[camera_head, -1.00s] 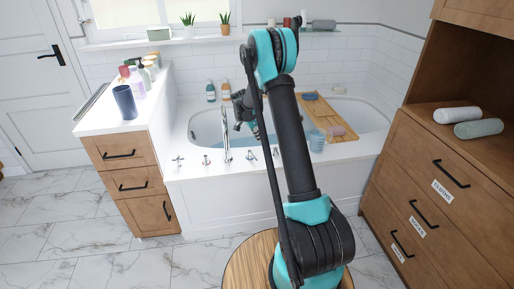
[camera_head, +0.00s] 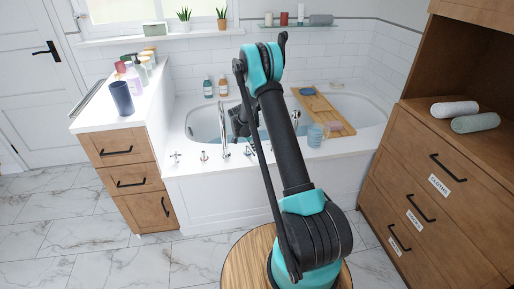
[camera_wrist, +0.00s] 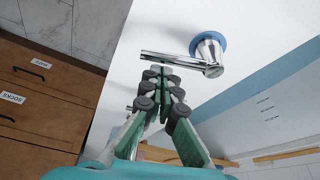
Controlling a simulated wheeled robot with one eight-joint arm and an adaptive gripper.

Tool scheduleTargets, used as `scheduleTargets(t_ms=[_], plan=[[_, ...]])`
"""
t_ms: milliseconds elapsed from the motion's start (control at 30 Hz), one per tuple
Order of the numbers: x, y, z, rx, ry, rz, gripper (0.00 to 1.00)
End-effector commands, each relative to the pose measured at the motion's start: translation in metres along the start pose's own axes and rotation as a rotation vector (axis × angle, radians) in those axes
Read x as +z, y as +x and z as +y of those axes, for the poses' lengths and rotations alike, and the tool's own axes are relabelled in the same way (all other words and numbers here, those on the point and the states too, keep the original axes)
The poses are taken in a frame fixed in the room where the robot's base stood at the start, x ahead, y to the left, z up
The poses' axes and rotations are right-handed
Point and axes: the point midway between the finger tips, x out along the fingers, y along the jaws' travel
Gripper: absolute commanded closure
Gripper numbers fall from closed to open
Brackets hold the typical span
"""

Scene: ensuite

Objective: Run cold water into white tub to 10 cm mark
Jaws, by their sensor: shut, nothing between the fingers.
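The white tub (camera_head: 220,205) stands against the tiled back wall in the head view. A tall chrome spout (camera_head: 224,130) rises at its front rim, with chrome controls (camera_head: 176,157) along the rim. In the wrist view a chrome lever handle (camera_wrist: 175,59) rises from a blue ring (camera_wrist: 208,44) on the white rim. My gripper (camera_wrist: 162,72) is shut and empty, its fingertips close beside the lever's free end; I cannot tell whether they touch. Small dark marks (camera_wrist: 265,108) show on the tub's inner wall, too small to read. My arm partly hides the tub in the head view.
Bottles (camera_head: 208,87) stand on the back rim. A drawer cabinet (camera_head: 123,150) is at left, a wooden drawer unit (camera_head: 425,175) at right. Marble floor is clear at left.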

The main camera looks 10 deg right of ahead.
Motion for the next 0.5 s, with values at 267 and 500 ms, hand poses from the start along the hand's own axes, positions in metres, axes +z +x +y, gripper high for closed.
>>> scheduleTargets(t_ms=[267, 500], plan=[[0.000, 0.000, 0.000, 0.002, 0.003, 0.000, 1.00], [0.012, -0.005, 0.001, 0.039, 0.102, 0.000, 1.00]])
